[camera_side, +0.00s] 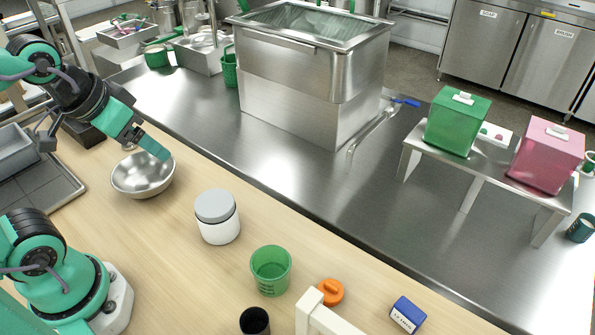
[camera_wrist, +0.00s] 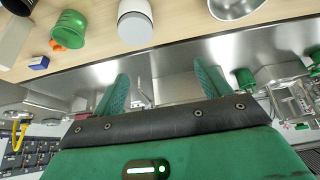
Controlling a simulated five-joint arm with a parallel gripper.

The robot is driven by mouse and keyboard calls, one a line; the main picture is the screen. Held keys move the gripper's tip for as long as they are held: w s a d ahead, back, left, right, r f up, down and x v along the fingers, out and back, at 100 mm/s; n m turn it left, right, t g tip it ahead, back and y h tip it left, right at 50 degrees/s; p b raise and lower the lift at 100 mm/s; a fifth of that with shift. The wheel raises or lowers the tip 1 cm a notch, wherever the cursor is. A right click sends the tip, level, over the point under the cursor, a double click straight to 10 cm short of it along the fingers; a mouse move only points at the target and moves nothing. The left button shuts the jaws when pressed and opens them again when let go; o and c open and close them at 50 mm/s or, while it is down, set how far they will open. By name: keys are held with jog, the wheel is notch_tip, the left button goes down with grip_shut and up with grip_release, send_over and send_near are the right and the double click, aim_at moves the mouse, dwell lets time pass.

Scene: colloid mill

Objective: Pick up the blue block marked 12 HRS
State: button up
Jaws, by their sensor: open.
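The blue block (camera_side: 408,314) lies on the wooden table near the bottom edge of the side view, right of the orange piece. It has a white label on its side, too small to read surely. It also shows small at the left of the wrist view (camera_wrist: 38,62). My gripper (camera_side: 155,150) is raised above the metal bowl at the left, far from the block. In the wrist view its two green fingers (camera_wrist: 160,80) stand wide apart with nothing between them.
A metal bowl (camera_side: 143,175), a grey-lidded white jar (camera_side: 217,217), a green cup (camera_side: 271,270), a dark cup (camera_side: 255,321), an orange piece (camera_side: 330,291) and a white stand (camera_side: 318,316) occupy the wooden table. A steel counter (camera_side: 300,185) lies behind.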

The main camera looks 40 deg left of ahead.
jog(key=shift+w+r, duration=0.1)
jog(key=w+d+r+g+h, duration=0.1)
jog(key=w+d+r+g, duration=0.15)
jog(key=w+d, duration=0.7)
jog(key=m+g+y, duration=0.1)
jog(key=m+g, duration=0.1)
jog(key=g, duration=0.1)
send_over(411, 309)
jog(key=f, duration=1.9)
jog(key=shift+w+a, duration=0.15)
jog(key=shift+a, duration=0.15)
jog(key=shift+d+f, duration=0.15)
jog(key=shift+d, duration=0.1)
jog(key=shift+s+f, duration=0.2)
jog(key=shift+f, duration=3.7)
